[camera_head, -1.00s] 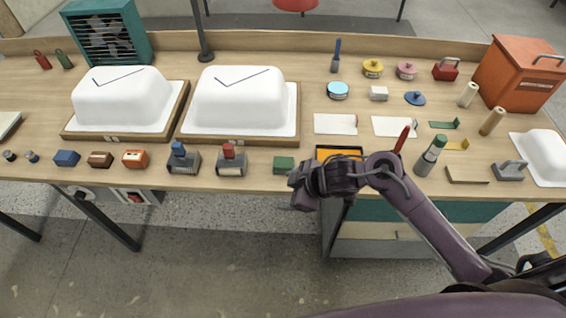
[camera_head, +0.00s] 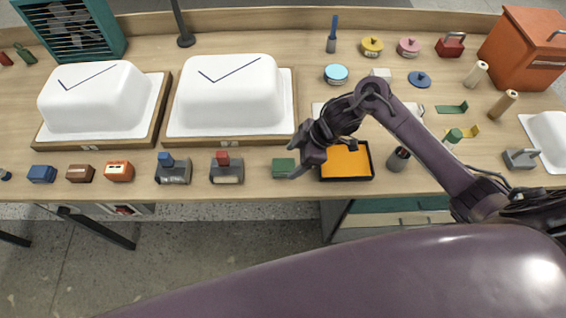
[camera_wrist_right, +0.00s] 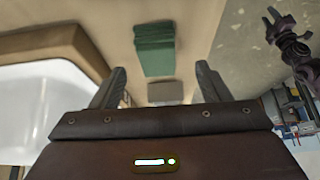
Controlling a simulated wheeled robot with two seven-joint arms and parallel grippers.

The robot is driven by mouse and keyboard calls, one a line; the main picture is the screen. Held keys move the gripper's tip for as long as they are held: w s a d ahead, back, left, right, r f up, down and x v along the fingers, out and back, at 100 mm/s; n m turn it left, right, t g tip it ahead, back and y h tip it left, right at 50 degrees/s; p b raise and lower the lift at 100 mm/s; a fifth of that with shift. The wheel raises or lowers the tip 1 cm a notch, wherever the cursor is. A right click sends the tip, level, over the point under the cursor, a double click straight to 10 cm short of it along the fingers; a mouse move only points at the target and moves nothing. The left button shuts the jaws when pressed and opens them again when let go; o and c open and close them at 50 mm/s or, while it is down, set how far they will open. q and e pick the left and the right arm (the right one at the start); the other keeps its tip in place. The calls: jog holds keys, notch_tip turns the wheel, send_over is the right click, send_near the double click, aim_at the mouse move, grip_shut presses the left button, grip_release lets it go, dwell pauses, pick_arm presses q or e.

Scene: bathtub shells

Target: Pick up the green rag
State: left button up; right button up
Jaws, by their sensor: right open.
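The green rag (camera_head: 283,167) is a small folded green piece on the table near its front edge. It also shows in the wrist view (camera_wrist_right: 155,50), ahead of my fingers. My right gripper (camera_head: 300,158) is just right of the rag and above the table.
An orange-filled black tray (camera_head: 346,162) lies right of my right gripper. A white shell on a wooden board (camera_head: 228,100) stands behind and left. A grey tool with a red top (camera_head: 227,170) is left of the rag. A dark cup (camera_head: 398,160) stands right of the tray.

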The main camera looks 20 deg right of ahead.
aim_at(284, 165)
jog(key=x, duration=0.4)
jog(key=shift+w+a+r+p, duration=0.1)
jog(key=shift+w+r+p, duration=0.05)
jog(key=shift+p, duration=0.15)
jog(key=shift+w+a+f, duration=0.15)
jog(key=shift+a+f, duration=0.1)
jog(key=shift+f, duration=0.3)
pick_arm(q)
jog(key=shift+s+r, duration=0.2)
jog(key=shift+r, duration=0.2)
pick_arm(e)
jog(key=c, duration=1.1)
